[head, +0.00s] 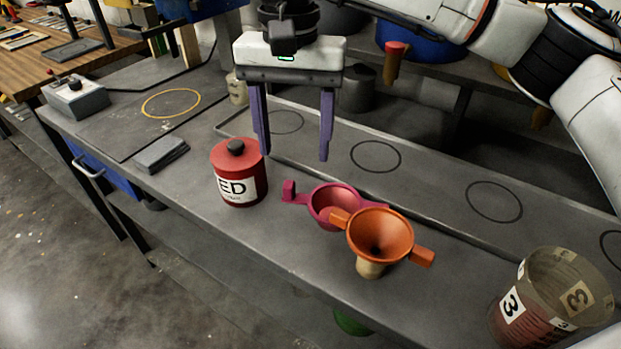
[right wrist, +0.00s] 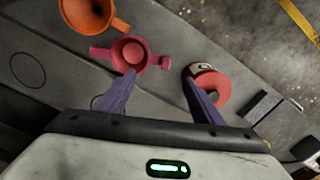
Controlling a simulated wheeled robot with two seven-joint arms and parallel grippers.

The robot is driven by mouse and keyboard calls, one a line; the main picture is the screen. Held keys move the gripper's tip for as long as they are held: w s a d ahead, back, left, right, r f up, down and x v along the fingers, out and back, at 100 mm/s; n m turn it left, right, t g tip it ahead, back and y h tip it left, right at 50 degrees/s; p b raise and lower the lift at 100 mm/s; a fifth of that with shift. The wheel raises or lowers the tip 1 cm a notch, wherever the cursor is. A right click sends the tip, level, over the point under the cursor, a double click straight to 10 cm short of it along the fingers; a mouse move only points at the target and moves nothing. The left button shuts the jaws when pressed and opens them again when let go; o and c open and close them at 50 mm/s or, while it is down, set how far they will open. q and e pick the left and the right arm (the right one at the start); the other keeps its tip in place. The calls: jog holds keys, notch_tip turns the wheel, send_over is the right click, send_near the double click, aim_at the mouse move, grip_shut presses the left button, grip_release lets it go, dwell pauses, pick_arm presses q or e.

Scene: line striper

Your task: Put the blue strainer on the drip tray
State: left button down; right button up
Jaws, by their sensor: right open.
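I see no strainer that is clearly blue. A magenta strainer-like cup with side tabs (head: 322,201) sits on the bench, partly hidden behind an orange funnel (head: 385,236); both also show in the right wrist view, the magenta cup (right wrist: 128,52) and the funnel (right wrist: 88,14). My right gripper (head: 293,150) is open and empty, fingers pointing down above the bench, between the red can and the magenta cup in the picture. I cannot tell which surface is the drip tray. My left gripper is not in view.
A red can with a knob (head: 238,178) stands left of the magenta cup. A tin marked 3 (head: 548,300) stands at the lower right. A long grey strip with black circles (head: 430,180) lies behind. A grey block (head: 161,154) and a yellow circle (head: 171,92) are at left.

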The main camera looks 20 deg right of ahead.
aim_at(297, 197)
jog(key=f, duration=0.1)
jog(key=s+f, duration=0.1)
jog(key=f, duration=0.1)
jog(key=shift+d+f, duration=0.1)
jog(key=shift+f, duration=0.35)
jog(key=f+p, duration=0.1)
jog(key=f, duration=0.4)
jog(key=shift+a, duration=0.2)
jog(key=shift+f, duration=0.25)
jog(key=c, duration=0.9)
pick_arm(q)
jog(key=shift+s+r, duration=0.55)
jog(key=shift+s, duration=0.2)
pick_arm(e)
jog(key=shift+c, duration=0.7)
